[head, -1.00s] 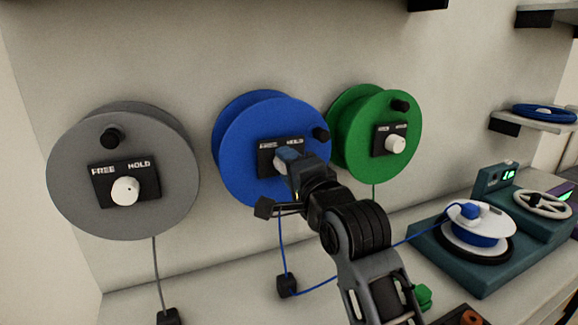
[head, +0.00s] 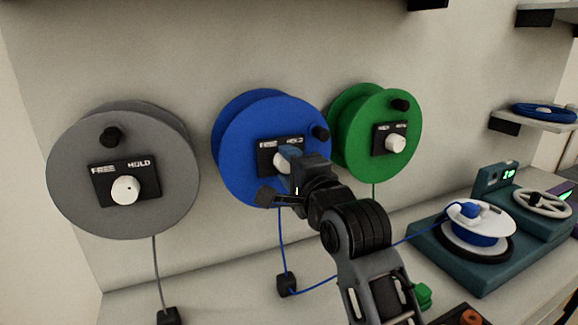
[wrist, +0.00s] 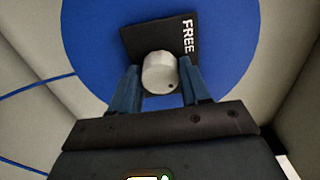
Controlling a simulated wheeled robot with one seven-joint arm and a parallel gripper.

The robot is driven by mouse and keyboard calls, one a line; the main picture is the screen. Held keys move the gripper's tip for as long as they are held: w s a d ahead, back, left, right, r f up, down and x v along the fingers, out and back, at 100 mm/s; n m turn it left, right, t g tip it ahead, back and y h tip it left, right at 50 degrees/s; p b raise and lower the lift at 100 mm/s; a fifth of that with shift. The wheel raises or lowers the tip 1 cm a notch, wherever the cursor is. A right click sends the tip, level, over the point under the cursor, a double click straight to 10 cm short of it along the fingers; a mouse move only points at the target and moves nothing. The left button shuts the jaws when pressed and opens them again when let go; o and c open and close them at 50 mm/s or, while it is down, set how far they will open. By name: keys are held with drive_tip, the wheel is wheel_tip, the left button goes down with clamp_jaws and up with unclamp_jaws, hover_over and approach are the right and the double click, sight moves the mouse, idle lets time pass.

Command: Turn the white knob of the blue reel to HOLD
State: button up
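The blue reel (head: 240,150) hangs on the wall between a grey and a green reel. Its black plate (wrist: 187,28) carries the word FREE, which reads sideways in the wrist view; HOLD shows in the head view. The white knob (wrist: 158,70) sits between the two blue fingers of my gripper (wrist: 160,82), which appear shut on it with little space at the sides. A dark dot on the knob lies at its lower right in the wrist view, away from FREE. In the head view my gripper (head: 287,157) covers most of the knob.
The grey reel (head: 95,220) and green reel (head: 350,130) have similar knobs. A blue cord (head: 345,279) runs below the reel to a teal device (head: 490,275) on the right. Shelves jut from the wall at right.

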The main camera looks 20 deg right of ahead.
drive_tip(key=o, duration=0.4)
drive_tip(key=shift+c, duration=0.2)
drive_tip(key=s+b, duration=0.1)
drive_tip(key=s, duration=0.6)
drive_tip(key=shift+s+b, duration=0.3)
drive_tip(key=shift+s, duration=0.1)
drive_tip(key=s+d+f+n+g, duration=0.1)
drive_tip(key=s+f+n, duration=0.8)
drive_tip(key=s+f, duration=0.75)
drive_tip(key=s+a+f+n+g, duration=0.1)
drive_tip(key=s+n, duration=0.8)
drive_tip(key=s, duration=1.6)
drive_tip(key=shift+s+f+g, duration=0.25)
drive_tip(key=shift+f+g, duration=0.25)
drive_tip(key=shift+g, duration=0.1)
